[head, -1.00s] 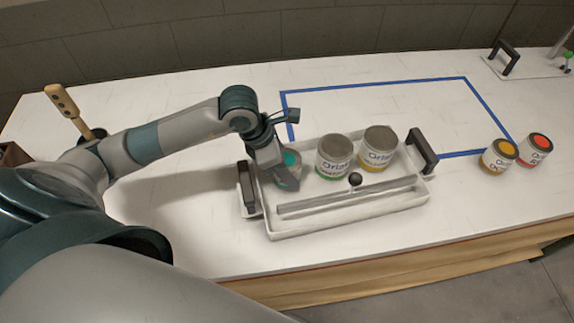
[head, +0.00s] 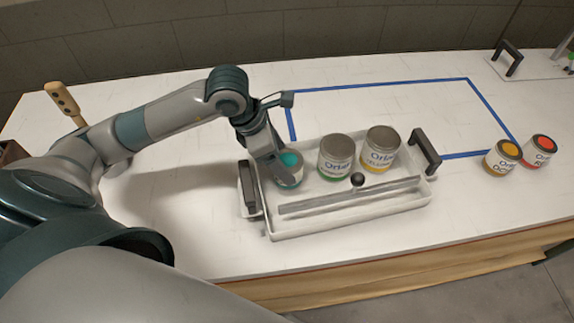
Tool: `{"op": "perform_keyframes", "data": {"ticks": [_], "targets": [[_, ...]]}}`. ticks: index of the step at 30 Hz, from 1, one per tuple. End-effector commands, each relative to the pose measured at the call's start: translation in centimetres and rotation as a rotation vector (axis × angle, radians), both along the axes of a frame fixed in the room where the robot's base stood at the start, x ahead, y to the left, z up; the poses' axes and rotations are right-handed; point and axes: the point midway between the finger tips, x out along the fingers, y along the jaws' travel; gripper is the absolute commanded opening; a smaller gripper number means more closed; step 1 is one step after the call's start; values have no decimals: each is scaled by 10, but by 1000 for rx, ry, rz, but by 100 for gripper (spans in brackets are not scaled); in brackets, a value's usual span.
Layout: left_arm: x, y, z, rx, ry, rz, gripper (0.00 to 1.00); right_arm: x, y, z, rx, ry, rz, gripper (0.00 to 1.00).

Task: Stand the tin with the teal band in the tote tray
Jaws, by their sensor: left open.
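The tin with the teal lid and band (head: 291,169) stands at the left end inside the white tote tray (head: 345,219). It looks upright, and part of it is hidden by my left gripper. My left gripper (head: 284,176) is open, with its fingers at the tin's left side and top edge. I cannot tell whether they touch it. A green-banded tin (head: 335,157) and a yellow-banded tin (head: 379,150) stand in the same tray, to the right of the teal one. My right gripper is not in view.
An orange tin (head: 502,157) and a red tin (head: 538,150) stand to the right. Blue tape (head: 380,83) outlines a clear area behind the tray.

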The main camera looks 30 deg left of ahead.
Motion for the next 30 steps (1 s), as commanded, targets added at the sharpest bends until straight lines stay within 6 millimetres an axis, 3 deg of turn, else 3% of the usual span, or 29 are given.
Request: {"op": "perform_keyframes", "data": {"ticks": [12,30], "targets": [[-16,19,61,1,-4,0,74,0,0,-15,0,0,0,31],[-20,22,71,1,1,0,74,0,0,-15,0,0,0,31]]}}
